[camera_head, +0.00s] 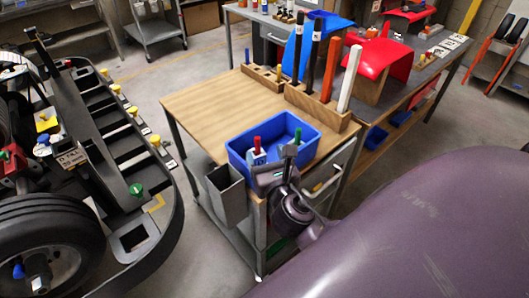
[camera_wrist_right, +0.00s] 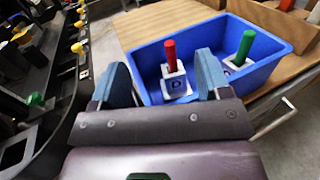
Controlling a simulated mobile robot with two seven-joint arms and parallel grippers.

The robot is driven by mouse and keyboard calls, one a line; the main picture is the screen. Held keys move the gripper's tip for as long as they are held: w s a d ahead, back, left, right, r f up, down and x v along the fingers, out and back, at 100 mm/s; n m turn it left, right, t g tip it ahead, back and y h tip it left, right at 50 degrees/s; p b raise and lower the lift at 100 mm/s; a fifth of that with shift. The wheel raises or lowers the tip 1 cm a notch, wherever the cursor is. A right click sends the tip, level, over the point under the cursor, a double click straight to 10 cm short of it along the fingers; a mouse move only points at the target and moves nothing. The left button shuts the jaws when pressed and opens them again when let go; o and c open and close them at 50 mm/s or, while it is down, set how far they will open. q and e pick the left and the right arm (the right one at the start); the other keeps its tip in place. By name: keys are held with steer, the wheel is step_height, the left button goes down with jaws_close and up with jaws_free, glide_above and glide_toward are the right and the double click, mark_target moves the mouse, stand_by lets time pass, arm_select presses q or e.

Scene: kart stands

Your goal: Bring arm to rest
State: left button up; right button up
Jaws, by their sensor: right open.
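My right gripper (camera_head: 275,168) is at the near edge of the wooden-topped cart (camera_head: 205,100), by the front of the blue bin (camera_head: 236,154). In the right wrist view, the right gripper (camera_wrist_right: 163,62) has its two blue-grey fingers wide apart with nothing held between them. The blue bin (camera_wrist_right: 149,62) lies beyond the fingers. In it stand a red-topped piece (camera_wrist_right: 172,75) on a pale base marked D and a green-topped piece (camera_wrist_right: 243,52). My left gripper is not in view.
A grey open box (camera_head: 226,188) hangs on the cart's side. Upright bars stand in a wooden rack (camera_head: 315,105) behind the bin. A kart (camera_head: 120,150) with yellow knobs stands at left. Open floor (camera_head: 190,235) lies between kart and cart. A workbench with red panels (camera_head: 385,58) stands behind.

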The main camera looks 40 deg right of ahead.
stand_by(0.4)
steer(key=s+d+f+m+g, duration=0.2)
steer(key=s+f+m+g, duration=0.15)
steer(key=m, duration=0.55)
steer(key=s+d+f+m+g, duration=0.25)
steer(key=s+m+g, duration=0.2)
steer(key=m, duration=0.55)
steer(key=s+a+f+m+g+y, duration=0.1)
steer(key=s+a+m+g+y, duration=0.2)
steer(key=s+m, duration=0.35)
steer(key=s+a+f+m+g+y, duration=0.2)
steer(key=s+a+m, duration=0.1)
steer(key=s+m, duration=0.3)
steer(key=w+f+t, duration=0.7)
steer(key=w+f, duration=0.1)
steer(key=f, duration=0.2)
steer(key=shift+w+d+f+t+y, duration=0.15)
steer(key=shift+w+d+t+y, duration=0.1)
steer(key=shift+w+t+y, duration=0.1)
